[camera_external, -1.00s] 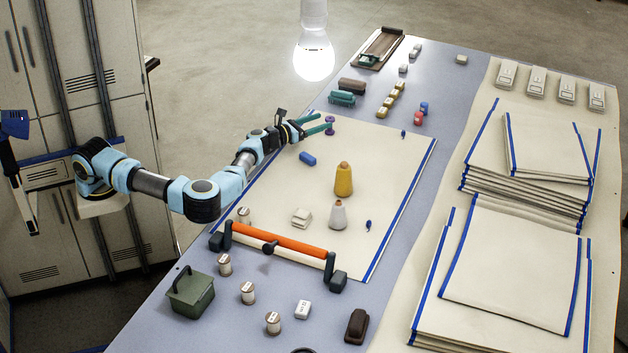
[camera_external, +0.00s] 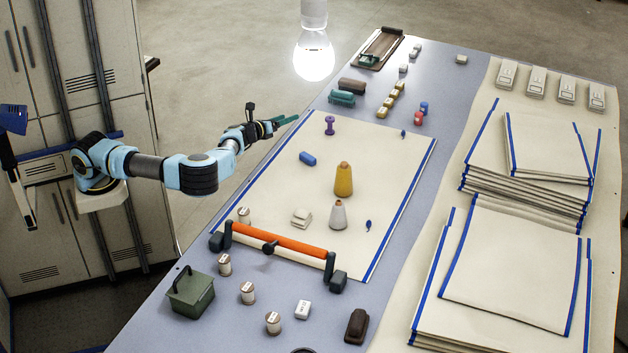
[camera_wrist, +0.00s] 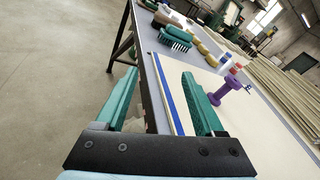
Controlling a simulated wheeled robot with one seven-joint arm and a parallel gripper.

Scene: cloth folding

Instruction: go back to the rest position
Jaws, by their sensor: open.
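My gripper (camera_external: 285,121) is at the table's left edge in the external view, raised and pulled back from the cloth. In the wrist view its two green fingers (camera_wrist: 160,105) are wide apart with nothing between them. The purple spool (camera_external: 330,125) stands upright on the far left part of the cream cloth (camera_external: 385,160), apart from the fingers. The spool also shows in the wrist view (camera_wrist: 229,88), beyond the right finger. The cloth lies flat with blue edging.
A green brush (camera_wrist: 175,38) lies beyond the cloth. Floor left of the table is clear.

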